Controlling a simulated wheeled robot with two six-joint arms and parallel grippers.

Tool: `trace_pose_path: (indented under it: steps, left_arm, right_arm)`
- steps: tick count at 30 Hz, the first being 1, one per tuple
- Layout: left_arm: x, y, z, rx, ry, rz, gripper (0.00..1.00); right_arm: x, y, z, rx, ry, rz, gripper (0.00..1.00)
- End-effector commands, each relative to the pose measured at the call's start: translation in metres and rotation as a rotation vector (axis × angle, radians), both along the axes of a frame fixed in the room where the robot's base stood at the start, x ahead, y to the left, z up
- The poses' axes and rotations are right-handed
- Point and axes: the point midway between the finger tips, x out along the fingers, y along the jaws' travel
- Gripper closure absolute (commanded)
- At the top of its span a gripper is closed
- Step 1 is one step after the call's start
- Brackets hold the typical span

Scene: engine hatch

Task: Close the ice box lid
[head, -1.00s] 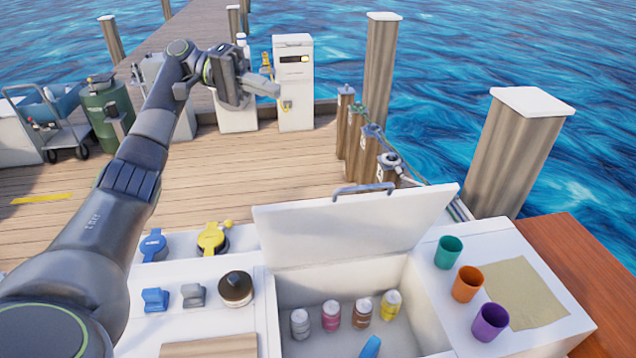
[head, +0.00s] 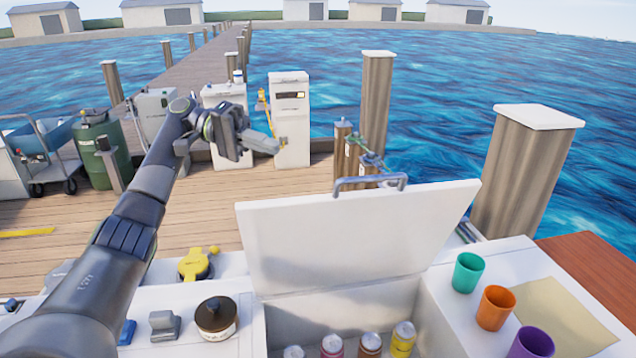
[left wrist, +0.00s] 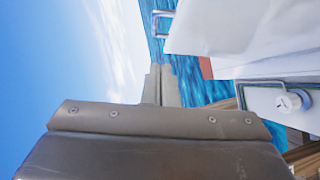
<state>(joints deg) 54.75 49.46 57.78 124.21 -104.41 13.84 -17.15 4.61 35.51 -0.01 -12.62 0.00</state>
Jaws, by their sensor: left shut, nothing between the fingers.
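The white ice box lid (head: 350,240) stands open and upright at the back of the ice box (head: 340,312). A grey bar handle (head: 370,183) sits on its top edge. My left gripper (head: 268,144) is shut and empty, up in the air to the left of the lid and higher in the picture, apart from it. In the left wrist view a white panel (left wrist: 215,32), which looks like the lid, shows at the upper right with a metal handle (left wrist: 160,22). My left gripper's grey body fills the bottom there. My right gripper is in neither view.
Several bottles (head: 403,340) stand inside the box. Green (head: 468,272), orange (head: 495,307) and purple (head: 532,343) cups stand on the right counter. A dark round pot (head: 216,318) and a yellow cap (head: 194,264) are to the left. Wooden posts (head: 376,105) rise behind.

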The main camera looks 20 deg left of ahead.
Motion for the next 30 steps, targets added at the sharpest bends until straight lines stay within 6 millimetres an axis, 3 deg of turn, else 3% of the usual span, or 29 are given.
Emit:
trace_pose_path:
  steps: [5,15,30]
  left_arm:
    - [0.0,-0.025,-0.002,-0.002,0.001,-0.004,1.0]
    - [0.001,-0.098,-0.013,-0.004,0.001,-0.004,1.0]
    - [-0.024,-0.12,-0.027,-0.001,0.001,0.001,1.0]
  right_arm:
    - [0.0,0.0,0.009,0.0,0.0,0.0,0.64]
    - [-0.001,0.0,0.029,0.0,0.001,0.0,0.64]
    - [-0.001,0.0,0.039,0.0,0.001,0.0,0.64]
